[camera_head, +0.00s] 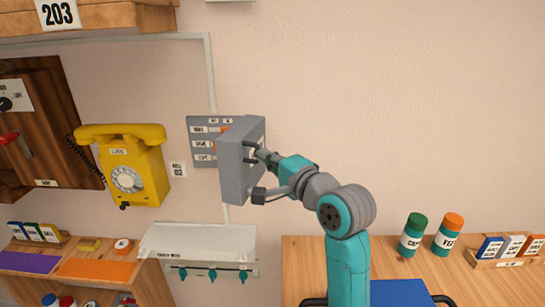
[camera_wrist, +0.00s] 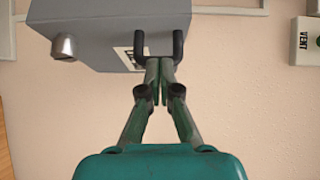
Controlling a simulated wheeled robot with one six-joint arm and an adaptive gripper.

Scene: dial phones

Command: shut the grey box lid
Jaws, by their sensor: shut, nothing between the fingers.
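The grey box (camera_head: 235,178) is on the wall in the middle of the head view, with its front face turned to the right. A dark U-shaped handle (camera_wrist: 180,44) and a round metal knob (camera_wrist: 65,46) stick out from its grey face (camera_wrist: 100,32) in the wrist view. My gripper (camera_head: 262,154) is shut and empty at the handle. In the wrist view its fingertips (camera_wrist: 160,66) are together, close to the handle's prongs; contact is unclear.
A yellow dial phone (camera_head: 140,165) hangs to the left. A white tray with hooks (camera_head: 200,243) is below. Green (camera_head: 412,236) and orange-lidded (camera_head: 448,235) jars stand on the right table.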

